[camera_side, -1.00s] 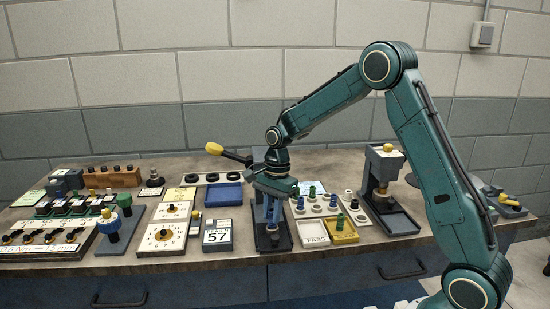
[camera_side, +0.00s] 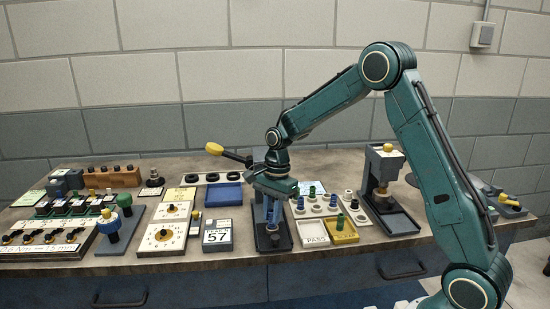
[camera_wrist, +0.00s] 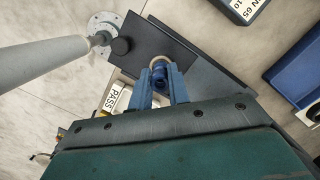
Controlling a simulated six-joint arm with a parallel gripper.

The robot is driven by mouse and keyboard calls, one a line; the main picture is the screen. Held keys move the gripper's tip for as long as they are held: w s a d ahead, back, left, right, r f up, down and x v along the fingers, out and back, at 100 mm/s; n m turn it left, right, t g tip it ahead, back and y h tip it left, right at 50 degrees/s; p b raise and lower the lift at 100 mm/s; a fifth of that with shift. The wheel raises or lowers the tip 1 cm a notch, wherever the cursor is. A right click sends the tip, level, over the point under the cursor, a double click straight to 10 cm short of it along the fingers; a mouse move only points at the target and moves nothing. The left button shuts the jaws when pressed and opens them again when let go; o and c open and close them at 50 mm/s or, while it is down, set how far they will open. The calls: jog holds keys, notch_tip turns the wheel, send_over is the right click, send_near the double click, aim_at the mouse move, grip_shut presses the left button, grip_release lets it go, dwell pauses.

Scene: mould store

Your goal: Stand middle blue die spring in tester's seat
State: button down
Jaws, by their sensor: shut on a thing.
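My gripper (camera_side: 272,218) is over the dark base plate of the tester (camera_side: 283,243), whose yellow-knobbed lever (camera_side: 214,148) sticks out to the left. In the wrist view, my gripper (camera_wrist: 160,98) is shut on the blue die spring (camera_wrist: 161,75), which is held between the two blue fingers. A pale ring, seemingly the rim of the seat (camera_wrist: 158,62), shows at the spring's far end. The spring looks upright in the side view, but the fingers mostly hide it. I cannot tell whether its lower end touches the seat.
A white PASS tray (camera_side: 313,233) and a yellow tray (camera_side: 342,235) holding a green spring stand right of the tester. A holder with several springs (camera_side: 318,208) is behind them. A display reading 57 (camera_side: 217,237) and a blue tray (camera_side: 222,195) are left. A second press (camera_side: 381,170) stands right.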

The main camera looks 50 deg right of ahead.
jog(key=shift+f, duration=0.7)
dwell(0.5)
jog(key=c, duration=0.9)
grip_release()
jog(key=shift+o, duration=0.2)
jog(key=shift+r, duration=0.1)
jog(key=shift+r, duration=3.7)
